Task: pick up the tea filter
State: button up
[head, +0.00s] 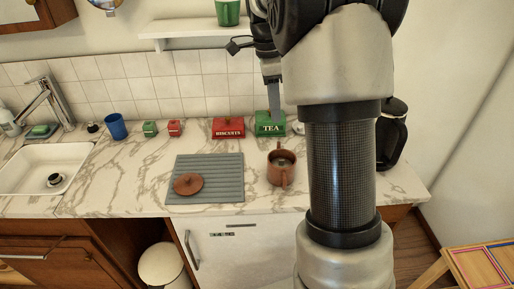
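I cannot pick out a tea filter for certain. A brown pot or mug (281,173) stands on the marble counter, with something dark inside its mouth that is too small to make out. A round brown lid (188,184) with a knob lies on the grey ribbed mat (225,195). My gripper (273,106) points down above the back of the counter, in front of the green TEA box (270,129) in the picture. Only one finger shows clearly, so its opening is unclear. I see nothing held in it. My arm covers the counter to the right of the pot.
A red BISCUITS box (228,129), two small boxes and a blue cup (116,127) stand along the back wall. A sink (45,169) is at left. A dark kettle or jug (391,135) is partly hidden behind my arm. A shelf (190,30) hangs above.

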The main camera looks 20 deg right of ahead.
jog(key=f, duration=0.4)
jog(key=d+f+b, duration=0.1)
jog(key=f, duration=0.7)
jog(key=shift+s+d, duration=0.3)
jog(key=f, duration=0.2)
jog(key=s+f+b, duration=0.1)
jog(key=f, duration=0.1)
jog(key=shift+d+f, duration=0.1)
jog(key=shift+d, duration=0.25)
jog(key=shift+f, duration=0.55)
jog(key=shift+d, duration=0.1)
grip_shut()
